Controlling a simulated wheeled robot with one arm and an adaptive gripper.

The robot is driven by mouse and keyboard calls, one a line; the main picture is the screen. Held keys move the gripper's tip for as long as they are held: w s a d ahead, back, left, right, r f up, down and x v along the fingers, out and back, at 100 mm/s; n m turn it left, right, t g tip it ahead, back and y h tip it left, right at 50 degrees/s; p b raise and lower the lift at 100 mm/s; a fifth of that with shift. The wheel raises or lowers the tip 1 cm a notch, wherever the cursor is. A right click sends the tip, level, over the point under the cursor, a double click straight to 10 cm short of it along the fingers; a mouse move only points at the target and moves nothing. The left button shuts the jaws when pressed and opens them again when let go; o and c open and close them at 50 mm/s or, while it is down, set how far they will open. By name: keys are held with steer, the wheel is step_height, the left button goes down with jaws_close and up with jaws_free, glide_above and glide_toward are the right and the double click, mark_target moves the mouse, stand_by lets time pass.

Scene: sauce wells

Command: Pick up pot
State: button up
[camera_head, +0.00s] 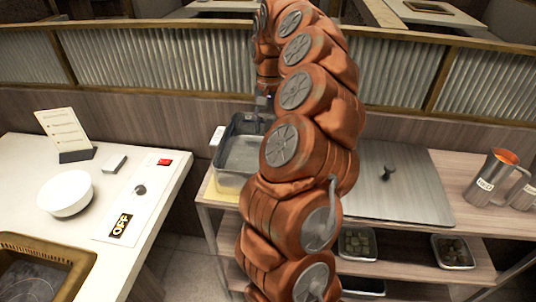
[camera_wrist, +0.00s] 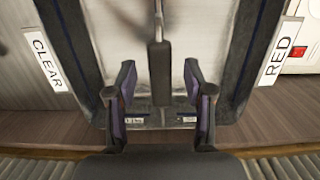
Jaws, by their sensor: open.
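The pot (camera_head: 231,181) is a rectangular grey metal vessel standing on a yellow board at the left end of the shelf unit. Contact with the pot cannot be told. In the head view my arm hides part of the pot and most of the gripper.
A white counter (camera_head: 152,170) at left holds a white bowl (camera_head: 66,193), a menu card (camera_head: 62,131) and a panel with an OFF label (camera_head: 121,225). A metal lid (camera_head: 400,190) and a jug (camera_head: 494,178) stand right of my arm. A ribbed partition (camera_head: 160,58) runs behind.

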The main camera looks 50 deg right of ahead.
steer(key=shift+f, duration=0.35)
jaws_close()
stand_by(0.3)
